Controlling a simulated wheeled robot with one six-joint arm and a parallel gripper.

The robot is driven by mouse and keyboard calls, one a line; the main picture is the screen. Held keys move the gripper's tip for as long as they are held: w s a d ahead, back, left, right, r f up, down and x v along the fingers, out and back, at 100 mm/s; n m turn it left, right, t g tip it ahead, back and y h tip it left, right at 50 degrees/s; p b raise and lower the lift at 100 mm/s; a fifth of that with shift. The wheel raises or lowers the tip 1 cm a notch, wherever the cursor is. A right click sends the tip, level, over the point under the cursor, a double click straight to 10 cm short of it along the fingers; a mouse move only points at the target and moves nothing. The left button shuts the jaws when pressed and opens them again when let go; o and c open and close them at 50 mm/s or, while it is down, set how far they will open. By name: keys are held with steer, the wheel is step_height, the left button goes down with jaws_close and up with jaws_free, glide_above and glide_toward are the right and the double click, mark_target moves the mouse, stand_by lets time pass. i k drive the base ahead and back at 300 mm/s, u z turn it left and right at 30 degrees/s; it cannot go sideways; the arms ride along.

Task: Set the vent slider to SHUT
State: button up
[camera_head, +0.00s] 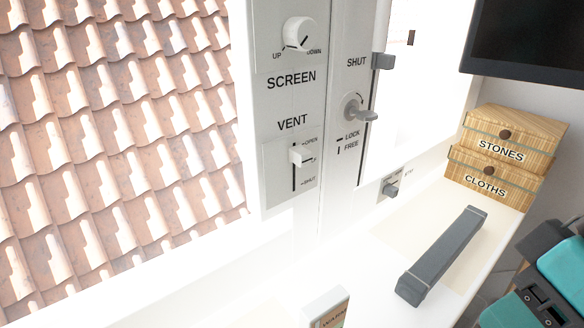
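The vent slider (301,155) is a white knob on a dark vertical slot in a pale plate (279,183) under the word VENT. OPEN is marked near the slot's top and SHUT near its bottom. The knob sits in the upper half of the slot, nearer OPEN than SHUT. A little slot shows above it and a longer stretch below. My gripper is not in view; only teal and dark parts that look like my arm show at the lower right edge.
Above the vent is a round SCREEN knob (299,34). To the right are a grey catch (382,61) by SHUT and a LOCK/FREE turn handle (354,108). A grey bar (440,258), a small box (326,308) and wooden STONES (514,135) and CLOTHS (490,175) boxes stand nearby.

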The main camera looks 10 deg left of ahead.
mark_target(302, 157)
steer(key=u, duration=0.05)
steer(key=k, duration=0.5)
steer(key=z, duration=1.25)
steer(key=i, duration=0.65)
steer(key=u, duration=1.8)
